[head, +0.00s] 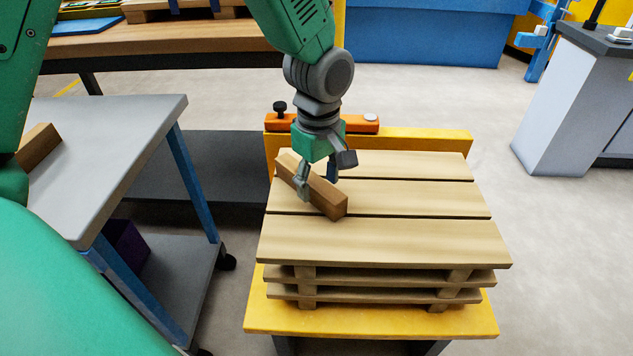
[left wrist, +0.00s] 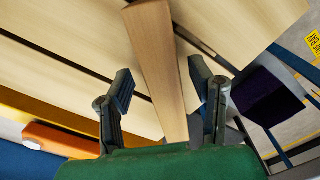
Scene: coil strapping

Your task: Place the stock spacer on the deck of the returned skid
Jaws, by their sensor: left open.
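The stock spacer, a brown wooden bar (head: 328,199), lies slantwise on the left part of the pale slatted deck of the skid (head: 400,240). Its far end is at the deck's left edge. My left gripper (head: 318,186) points down over the bar with a finger on each side. In the left wrist view the bar (left wrist: 158,65) runs between the two open fingers (left wrist: 162,88), with gaps visible beside it. The bar appears to rest on the slats. My right gripper is not in view.
The skid stands on a yellow platform (head: 370,319) with a yellow back wall bearing an orange piece (head: 350,124). A grey cart (head: 110,140) at left holds another wooden block (head: 38,143). A wooden bench (head: 180,45) stands behind. The deck's right side is clear.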

